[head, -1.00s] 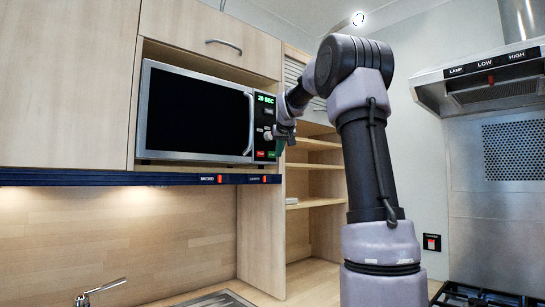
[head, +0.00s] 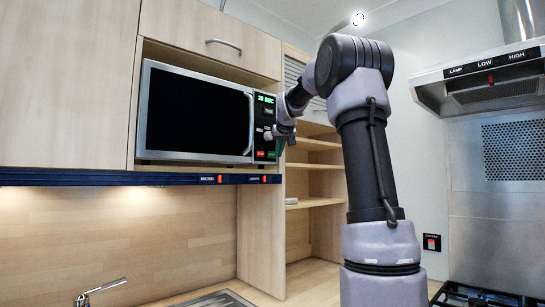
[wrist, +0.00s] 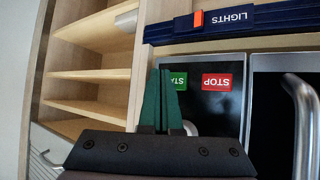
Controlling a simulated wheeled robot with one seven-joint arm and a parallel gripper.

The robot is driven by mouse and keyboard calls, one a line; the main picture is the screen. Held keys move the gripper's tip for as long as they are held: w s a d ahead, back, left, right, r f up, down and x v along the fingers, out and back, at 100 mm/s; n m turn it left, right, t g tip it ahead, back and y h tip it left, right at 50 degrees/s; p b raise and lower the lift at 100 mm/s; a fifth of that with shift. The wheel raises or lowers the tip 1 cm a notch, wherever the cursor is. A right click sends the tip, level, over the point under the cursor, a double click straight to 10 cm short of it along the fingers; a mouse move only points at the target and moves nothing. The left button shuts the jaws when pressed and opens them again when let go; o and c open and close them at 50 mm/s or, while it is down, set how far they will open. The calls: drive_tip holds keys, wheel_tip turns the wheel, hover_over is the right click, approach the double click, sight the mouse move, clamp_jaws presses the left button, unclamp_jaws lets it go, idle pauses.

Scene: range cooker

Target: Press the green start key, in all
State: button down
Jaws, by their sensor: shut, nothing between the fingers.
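The microwave (head: 198,112) sits in a cupboard niche with its door shut. Its control panel (head: 265,115) has a lit green display that seems to read 20 SEC. The green start key (head: 271,154) is at the panel's lower right, beside the red stop key (head: 260,154). In the wrist view, which is upside down, the start key (wrist: 179,80) is partly hidden by my gripper (wrist: 166,72); the stop key (wrist: 217,80) is clear. My gripper is shut and empty, its green fingertips close by the start key. I cannot tell whether they touch it.
A dark rail (head: 120,179) with labelled red switches runs below the microwave; its LIGHTS switch (wrist: 198,18) shows close up. The microwave handle (wrist: 304,120) sticks out beside the panel. Open shelves (head: 312,168) stand to the right. A cooker hood (head: 485,80) is further right.

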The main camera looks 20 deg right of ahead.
drive_tip(key=shift+w, duration=0.1)
idle(0.3)
drive_tip(key=shift+w+a, duration=0.15)
drive_tip(key=shift+w, duration=0.15)
